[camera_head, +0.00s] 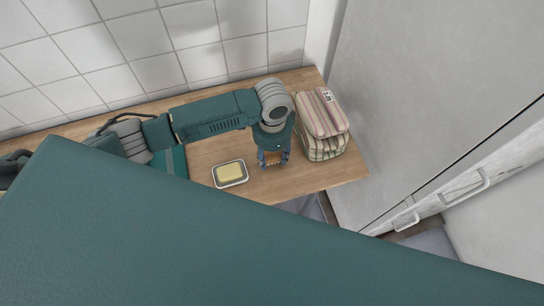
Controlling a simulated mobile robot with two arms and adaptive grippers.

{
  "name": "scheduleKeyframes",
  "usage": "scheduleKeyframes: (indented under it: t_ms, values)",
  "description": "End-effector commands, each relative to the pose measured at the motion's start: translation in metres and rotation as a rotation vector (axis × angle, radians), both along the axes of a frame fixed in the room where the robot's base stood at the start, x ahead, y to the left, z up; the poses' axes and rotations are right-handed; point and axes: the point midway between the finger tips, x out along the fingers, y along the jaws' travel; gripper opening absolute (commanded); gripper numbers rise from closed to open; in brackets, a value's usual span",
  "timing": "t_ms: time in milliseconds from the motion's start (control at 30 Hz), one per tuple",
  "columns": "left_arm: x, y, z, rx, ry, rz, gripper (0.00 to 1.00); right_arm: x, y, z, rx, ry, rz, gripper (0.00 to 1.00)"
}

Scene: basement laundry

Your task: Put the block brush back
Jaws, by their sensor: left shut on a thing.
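My left gripper (272,160) reaches in from the left over the wooden counter and points down. It is shut on a small brown thing, which looks like the block brush (273,158). The gripper hides most of the brush, and I cannot tell whether it touches the counter. The gripper is between a small metal dish on its left and a striped stack on its right. My right gripper is not in view.
The small metal dish (219,184) holds a yellow block (230,173). A striped folded stack (322,112) stands at the counter's right end. The wooden counter (330,175) is bare near its front right corner. A tall grey cabinet (420,90) stands to the right; a tiled wall is behind.

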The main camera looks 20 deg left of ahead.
Motion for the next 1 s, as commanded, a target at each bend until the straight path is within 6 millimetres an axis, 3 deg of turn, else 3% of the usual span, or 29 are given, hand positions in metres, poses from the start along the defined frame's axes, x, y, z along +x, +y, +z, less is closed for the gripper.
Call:
scheduleKeyframes:
  t_ms: [133,533,567,633,1000]
  values:
    - [0.001,0.000,-0.016,0.000,-0.001,0.001,0.16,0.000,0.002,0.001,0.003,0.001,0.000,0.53]
    - [0.000,0.000,-0.021,0.000,-0.001,0.001,0.16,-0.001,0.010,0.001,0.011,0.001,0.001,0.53]
    - [0.000,0.000,-0.021,0.000,-0.001,0.001,0.46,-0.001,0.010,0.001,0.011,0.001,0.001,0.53]
    - [0.001,0.000,-0.021,0.000,-0.001,0.001,0.60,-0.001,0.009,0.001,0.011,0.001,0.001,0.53]
    - [0.001,0.000,-0.017,-0.001,-0.003,0.000,0.63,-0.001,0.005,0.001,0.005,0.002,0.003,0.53]
